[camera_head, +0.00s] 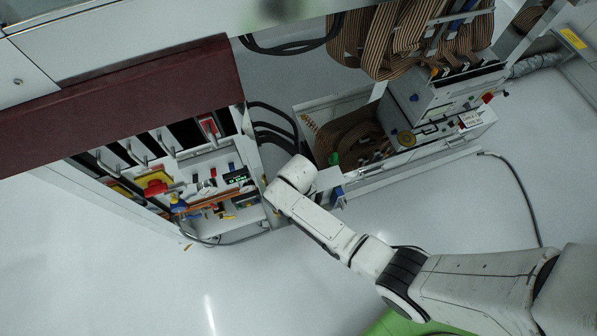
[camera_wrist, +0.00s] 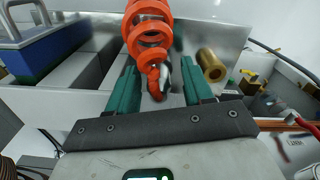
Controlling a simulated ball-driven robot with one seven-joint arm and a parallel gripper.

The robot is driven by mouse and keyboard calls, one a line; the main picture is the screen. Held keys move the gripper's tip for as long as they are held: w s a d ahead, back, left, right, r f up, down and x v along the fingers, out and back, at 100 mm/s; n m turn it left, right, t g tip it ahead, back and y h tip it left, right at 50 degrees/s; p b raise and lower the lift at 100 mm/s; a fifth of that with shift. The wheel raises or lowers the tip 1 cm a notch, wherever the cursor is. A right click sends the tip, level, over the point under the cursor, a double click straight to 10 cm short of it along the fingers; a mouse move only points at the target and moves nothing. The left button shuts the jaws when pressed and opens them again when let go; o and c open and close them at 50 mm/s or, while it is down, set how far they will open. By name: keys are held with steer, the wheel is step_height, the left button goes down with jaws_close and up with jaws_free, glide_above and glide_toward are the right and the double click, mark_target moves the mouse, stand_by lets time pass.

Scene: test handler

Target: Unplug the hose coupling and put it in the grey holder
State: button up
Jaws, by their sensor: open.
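In the wrist view, my gripper (camera_wrist: 159,76) has two green fingers spread apart. An orange coiled hose (camera_wrist: 150,33) comes down from the top of the picture. Its lower end, which looks like the hose coupling (camera_wrist: 155,80), shows in the gap between the fingers, with space on both sides. How far it lies beyond the fingertips is hard to tell. A grey sheet-metal piece (camera_wrist: 203,35), perhaps the grey holder, stands behind, with a brass cylinder (camera_wrist: 211,66) at its right. In the head view my fingers and the coupling cannot be made out.
A blue box with a handle (camera_wrist: 45,52) stands left in the wrist view. The head view shows an open equipment cabinet (camera_head: 215,190) left of my wrist and a second unit with ribbon cables (camera_head: 440,115) to the right. The floor (camera_head: 260,290) in front is clear.

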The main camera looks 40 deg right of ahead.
steer(key=shift+d, duration=0.1)
step_height(320, 180, up, 11)
steer(key=p, duration=0.2)
steer(key=shift+f+p, duration=0.1)
steer(key=shift+p, duration=0.25)
stand_by(0.8)
steer(key=s+d+r, duration=0.4)
steer(key=s+r, duration=0.3)
steer(key=s, duration=0.1)
steer(key=s+d+r+t+p, duration=0.1)
steer(key=s+d+r, duration=0.2)
steer(key=s+r, duration=0.4)
steer(key=shift+s+d+r, duration=0.15)
steer(key=shift+s+d, duration=0.25)
steer(key=shift+s, duration=0.2)
